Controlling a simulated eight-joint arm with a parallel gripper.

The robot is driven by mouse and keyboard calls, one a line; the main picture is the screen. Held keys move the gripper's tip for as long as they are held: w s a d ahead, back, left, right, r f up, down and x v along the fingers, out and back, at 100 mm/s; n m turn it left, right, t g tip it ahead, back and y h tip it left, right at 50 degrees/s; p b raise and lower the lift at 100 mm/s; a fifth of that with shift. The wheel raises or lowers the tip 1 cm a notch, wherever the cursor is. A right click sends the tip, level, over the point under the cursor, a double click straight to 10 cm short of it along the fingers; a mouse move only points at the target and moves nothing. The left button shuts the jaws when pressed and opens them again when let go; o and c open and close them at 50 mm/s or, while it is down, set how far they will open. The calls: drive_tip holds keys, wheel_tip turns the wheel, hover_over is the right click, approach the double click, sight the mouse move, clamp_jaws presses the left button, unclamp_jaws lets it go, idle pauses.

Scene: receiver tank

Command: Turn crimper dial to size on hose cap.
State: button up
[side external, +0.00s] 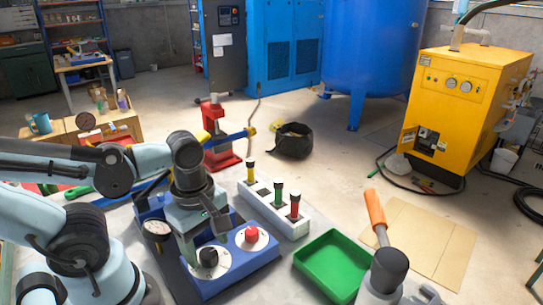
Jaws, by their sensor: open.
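The blue crimper box (243,267) stands on the bench in front of my arm. Its top has two round white dial plates, one with a black knob (208,257) and one with a red knob (252,234). My gripper (203,238) is open and points down over the left part of the box, close behind the black knob. Its fingertips are too small to tell whether they touch anything. Size marks on the dials and cap are not readable.
A white rack (265,208) holds yellow-, green- and red-topped pieces. An empty green tray (330,262) lies to its right. An orange handle (375,208) rises in the right foreground. A red stand (218,140) and a black bucket (293,143) are behind. Open floor lies beyond.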

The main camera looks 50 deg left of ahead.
drive_tip(key=shift+f, duration=0.75)
drive_tip(key=shift+c, duration=0.3)
drive_tip(key=c, duration=1)
